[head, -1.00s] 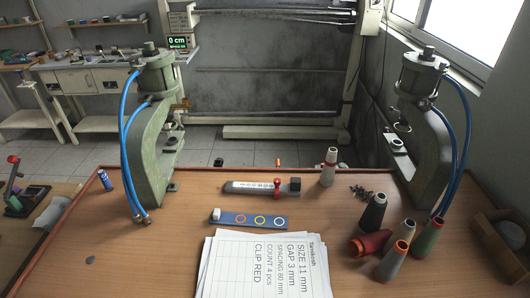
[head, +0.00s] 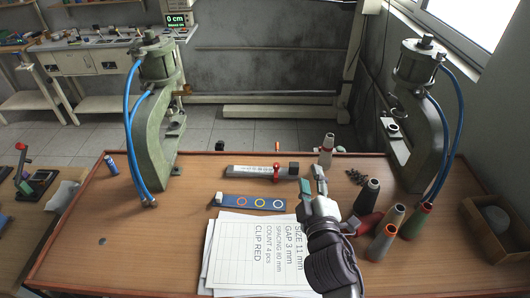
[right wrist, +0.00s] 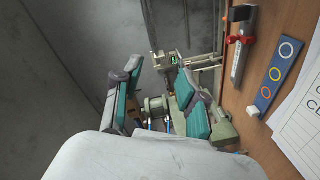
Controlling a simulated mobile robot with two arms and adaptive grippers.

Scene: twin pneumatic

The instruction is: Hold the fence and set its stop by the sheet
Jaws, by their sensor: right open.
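The fence (head: 248,172) is a grey bar with markings, lying across the middle of the table. A red stop (head: 276,173) sits on it near its right end, beside a dark end block (head: 293,169). The fence also shows at the upper right of the right wrist view (right wrist: 243,55). The printed sheet (head: 245,255) lies in front and reads size 11 mm, gap 3 mm, spacing 80 mm, count 4 pcs, clip red. My right gripper (head: 312,181) is open and empty, to the right of the fence and apart from it. My left gripper is not in view.
A blue strip with coloured rings (head: 252,203) lies between fence and sheet. Green presses stand at left (head: 154,115) and right (head: 425,120), with blue hoses. Several thread cones, one orange-tipped (head: 382,243), crowd the right. The table's left part is mostly clear.

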